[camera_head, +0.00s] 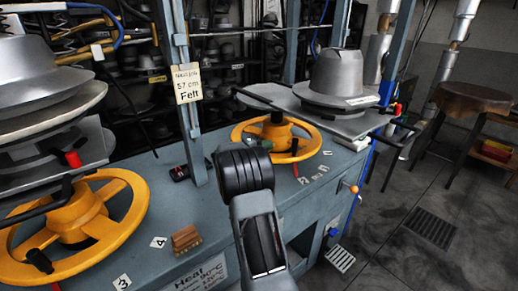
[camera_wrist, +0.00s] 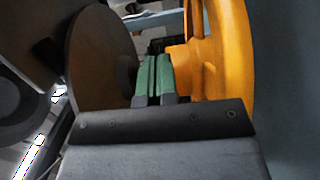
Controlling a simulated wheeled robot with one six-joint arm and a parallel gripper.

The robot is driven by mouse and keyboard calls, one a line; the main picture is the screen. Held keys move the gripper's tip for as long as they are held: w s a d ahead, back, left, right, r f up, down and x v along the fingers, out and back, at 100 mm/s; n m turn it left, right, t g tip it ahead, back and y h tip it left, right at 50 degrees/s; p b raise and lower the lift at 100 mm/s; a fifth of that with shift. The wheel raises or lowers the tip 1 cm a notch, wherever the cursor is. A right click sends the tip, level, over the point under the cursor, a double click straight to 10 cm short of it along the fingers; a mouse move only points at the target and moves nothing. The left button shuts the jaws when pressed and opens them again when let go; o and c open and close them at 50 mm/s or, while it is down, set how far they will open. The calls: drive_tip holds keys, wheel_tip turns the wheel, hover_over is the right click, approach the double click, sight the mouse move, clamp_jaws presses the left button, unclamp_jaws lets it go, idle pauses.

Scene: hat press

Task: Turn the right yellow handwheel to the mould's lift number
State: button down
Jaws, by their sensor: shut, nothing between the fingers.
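Small number tags (camera_head: 303,180) lie along the wheel's front right. My gripper (camera_wrist: 154,75) shows in the wrist view, its green fingers shut and empty. The yellow wheel (camera_wrist: 232,60) is close on their right; I cannot tell whether they touch.
A second yellow handwheel (camera_head: 125,205) is at the left under another press. A post with a "57 cm Felt" card (camera_head: 187,83) stands between them.

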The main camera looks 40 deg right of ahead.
drive_tip(key=s+d, duration=0.1)
drive_tip(key=d, duration=0.2)
drive_tip(key=s+d, duration=0.1)
drive_tip(key=shift+s+d, duration=0.25)
drive_tip(key=shift+s, duration=0.05)
drive_tip(key=shift+s+d+p, duration=0.35)
drive_tip(key=shift+s+d, duration=0.15)
drive_tip(key=shift+s, duration=0.25)
drive_tip(key=shift+d, duration=0.1)
drive_tip(key=shift+f+b, duration=0.15)
drive_tip(key=shift+b, duration=0.3)
